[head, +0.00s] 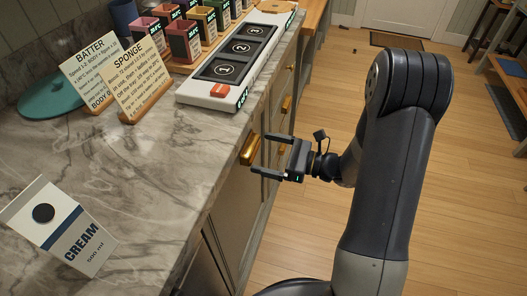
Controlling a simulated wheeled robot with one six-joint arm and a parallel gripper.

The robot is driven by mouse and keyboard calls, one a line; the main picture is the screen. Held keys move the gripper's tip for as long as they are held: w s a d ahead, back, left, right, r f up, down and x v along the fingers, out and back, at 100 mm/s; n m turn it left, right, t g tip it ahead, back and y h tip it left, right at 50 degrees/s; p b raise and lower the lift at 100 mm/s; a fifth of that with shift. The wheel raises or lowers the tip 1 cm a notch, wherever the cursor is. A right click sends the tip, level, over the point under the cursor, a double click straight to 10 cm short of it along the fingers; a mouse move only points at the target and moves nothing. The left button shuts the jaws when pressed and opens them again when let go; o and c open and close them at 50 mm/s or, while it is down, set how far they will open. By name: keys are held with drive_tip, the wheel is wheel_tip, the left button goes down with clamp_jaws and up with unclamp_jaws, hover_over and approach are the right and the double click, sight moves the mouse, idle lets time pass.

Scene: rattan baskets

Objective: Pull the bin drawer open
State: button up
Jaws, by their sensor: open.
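A brass-coloured handle (249,151) sits on the cabinet front just below the counter edge, in the middle of the head view. My gripper (262,154) reaches in from the right with its two dark fingers apart, one above and one below the handle in the picture. The fingertips are close to the handle; I cannot tell whether they touch it. The drawer front (238,196) carrying this handle looks flush with the cabinet. No label shows on it, so I cannot confirm that it is the bin drawer.
More brass handles (285,104) run along the cabinet farther back. The marble counter (150,185) holds a cream carton (62,228), recipe cards (143,80), a teal disc (50,98), a white numbered panel (240,60) and several coloured containers.

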drive_tip(key=shift+x, duration=0.75)
drive_tip(key=c, duration=1.4)
